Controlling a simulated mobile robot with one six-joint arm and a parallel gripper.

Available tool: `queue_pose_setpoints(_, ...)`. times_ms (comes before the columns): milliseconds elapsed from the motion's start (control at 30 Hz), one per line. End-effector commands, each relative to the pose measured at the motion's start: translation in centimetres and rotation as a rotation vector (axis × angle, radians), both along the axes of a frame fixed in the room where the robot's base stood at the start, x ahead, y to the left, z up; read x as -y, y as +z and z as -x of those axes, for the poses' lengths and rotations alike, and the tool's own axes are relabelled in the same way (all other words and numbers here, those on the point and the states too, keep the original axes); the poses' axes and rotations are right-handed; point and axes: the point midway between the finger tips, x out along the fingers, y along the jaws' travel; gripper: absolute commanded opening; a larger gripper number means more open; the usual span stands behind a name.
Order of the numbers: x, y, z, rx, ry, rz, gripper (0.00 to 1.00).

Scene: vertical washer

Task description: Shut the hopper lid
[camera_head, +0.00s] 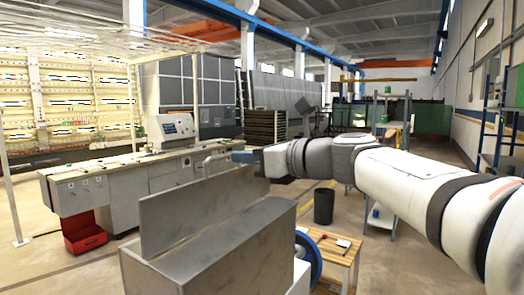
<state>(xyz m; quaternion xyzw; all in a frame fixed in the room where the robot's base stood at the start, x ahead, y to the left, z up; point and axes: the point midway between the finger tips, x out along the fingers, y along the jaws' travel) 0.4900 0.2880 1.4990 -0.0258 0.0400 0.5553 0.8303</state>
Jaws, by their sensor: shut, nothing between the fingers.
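The hopper (215,255) is a grey metal box in the lower middle of the head view. Its lid (200,205) is a flat metal plate standing steeply upright along the hopper's far side, so it is open. My gripper (238,157) is at the left end of my arm, near the top edge of the lid towards its right end. It is shut and holds nothing. I cannot tell whether it touches the lid or is in front of or behind it. The fingertips are small and hard to make out.
A long grey machine (140,175) stands behind to the left, with a red bin (84,238) beneath it. A blue wheel (309,258) and a wooden table (338,249) are right of the hopper. A black bin (324,206) stands beyond. Floor is open at left.

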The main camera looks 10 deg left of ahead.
Motion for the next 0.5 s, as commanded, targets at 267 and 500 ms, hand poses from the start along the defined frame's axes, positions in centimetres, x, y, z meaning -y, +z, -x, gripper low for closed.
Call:
queue_pose_setpoints(267,-1.8,-0.1,-0.8,0.001,0.0,0.0,0.0)
queue_pose_setpoints(500,-1.8,-0.2,-0.8,0.001,-0.001,0.0,0.0)
